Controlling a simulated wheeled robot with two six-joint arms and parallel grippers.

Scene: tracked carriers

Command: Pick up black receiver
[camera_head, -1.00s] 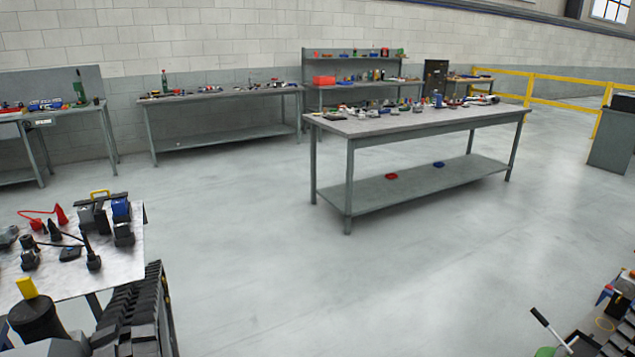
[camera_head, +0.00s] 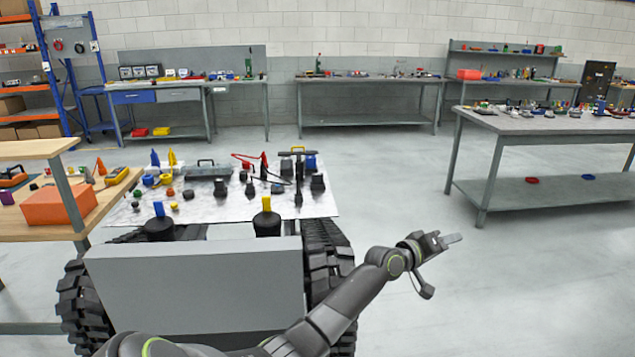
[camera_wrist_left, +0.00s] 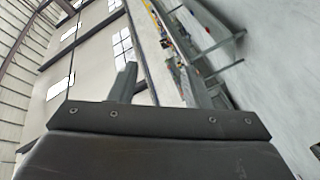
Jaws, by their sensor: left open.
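Several small black devices stand on the pale top (camera_head: 215,212) of a tracked carrier in the head view. They include a black block (camera_head: 318,184) at the right edge and a flat black case with a handle (camera_head: 206,171) further left. I cannot tell which of them is the black receiver. My left gripper (camera_head: 441,264) is open and empty, held out over the floor to the right of the carrier, well apart from these devices. In the left wrist view its two fingers (camera_wrist_left: 158,82) are spread with nothing between them. My right gripper is not in view.
A wooden bench (camera_head: 90,218) with an orange box (camera_head: 58,205) stands at the left, close to the carrier. Black tracks (camera_head: 328,265) flank the carrier. A grey workbench (camera_head: 540,124) stands at the right. Open floor lies between it and the carrier.

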